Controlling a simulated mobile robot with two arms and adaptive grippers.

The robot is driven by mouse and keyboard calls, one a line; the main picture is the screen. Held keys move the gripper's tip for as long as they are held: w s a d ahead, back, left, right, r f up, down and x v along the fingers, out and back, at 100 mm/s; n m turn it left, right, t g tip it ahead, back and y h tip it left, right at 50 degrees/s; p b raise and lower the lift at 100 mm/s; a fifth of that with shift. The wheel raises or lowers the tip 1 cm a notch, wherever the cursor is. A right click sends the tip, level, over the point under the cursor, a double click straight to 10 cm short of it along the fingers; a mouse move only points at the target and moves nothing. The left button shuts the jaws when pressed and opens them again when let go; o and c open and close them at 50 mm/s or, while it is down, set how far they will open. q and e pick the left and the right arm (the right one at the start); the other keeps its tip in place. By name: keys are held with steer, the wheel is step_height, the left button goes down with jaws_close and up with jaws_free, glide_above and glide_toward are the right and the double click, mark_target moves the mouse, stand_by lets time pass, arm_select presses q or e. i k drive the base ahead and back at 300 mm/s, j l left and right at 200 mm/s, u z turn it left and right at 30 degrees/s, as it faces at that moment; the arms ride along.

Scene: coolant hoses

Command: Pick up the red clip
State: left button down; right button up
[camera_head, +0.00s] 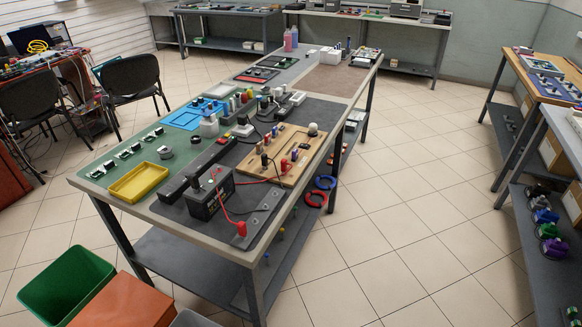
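A red clip (241,229) lies on the dark mat near the table's front edge, at the end of a red wire. The wire runs to a black battery-like box (206,204) just left of it. A second red piece (284,165), possibly another clip, sits by the wooden board (262,177), with a red wire leading to it. Neither of my grippers is in view.
The long workbench (258,247) holds a yellow tray (138,182), a blue tray (186,118) and many small parts. A green bin (66,284) and an orange box (122,303) stand at its near left end. Tiled floor right of the bench is clear.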

mark_target(284, 162)
steer(key=i+l, duration=0.4)
steer(key=l, duration=0.15)
steer(key=i+l, duration=0.45)
steer(key=l, duration=0.1)
